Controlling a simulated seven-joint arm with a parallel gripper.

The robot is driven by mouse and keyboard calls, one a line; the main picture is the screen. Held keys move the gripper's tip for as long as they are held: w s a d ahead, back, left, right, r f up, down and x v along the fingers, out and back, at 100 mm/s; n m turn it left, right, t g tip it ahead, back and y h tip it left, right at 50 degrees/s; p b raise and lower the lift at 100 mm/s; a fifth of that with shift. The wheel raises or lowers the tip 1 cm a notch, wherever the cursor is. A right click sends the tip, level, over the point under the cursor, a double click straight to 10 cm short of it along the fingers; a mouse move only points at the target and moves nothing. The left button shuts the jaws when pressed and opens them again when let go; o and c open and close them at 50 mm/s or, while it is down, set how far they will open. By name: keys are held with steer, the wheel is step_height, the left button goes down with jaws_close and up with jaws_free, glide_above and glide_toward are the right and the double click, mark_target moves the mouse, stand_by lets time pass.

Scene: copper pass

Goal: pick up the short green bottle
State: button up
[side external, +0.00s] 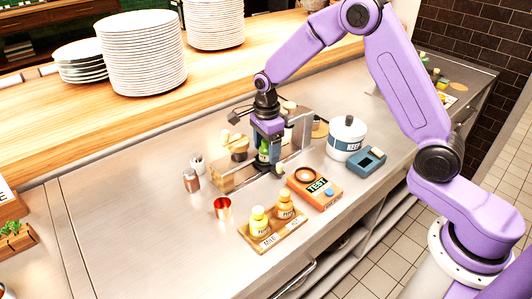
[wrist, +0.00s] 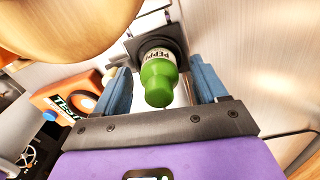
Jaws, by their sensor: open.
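The short green bottle (wrist: 159,82) has a green cap and a pale label with dark letters, partly readable as "PEPP". In the wrist view it stands between the two blue fingers of my gripper (wrist: 165,85), with a visible gap on each side. It rests in or on a dark square holder (wrist: 178,48). In the side view the green bottle (side external: 263,153) shows small between the fingers of my gripper (side external: 266,158), which points down over it. My gripper is open around the bottle.
Two yellow bottles (side external: 258,221) stand on a wooden board in front. A large tan rounded object (wrist: 70,28) is close to my gripper. Stacked plates (side external: 142,52) stand behind.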

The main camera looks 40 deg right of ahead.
steer(key=c, duration=1)
steer(key=shift+r, duration=0.2)
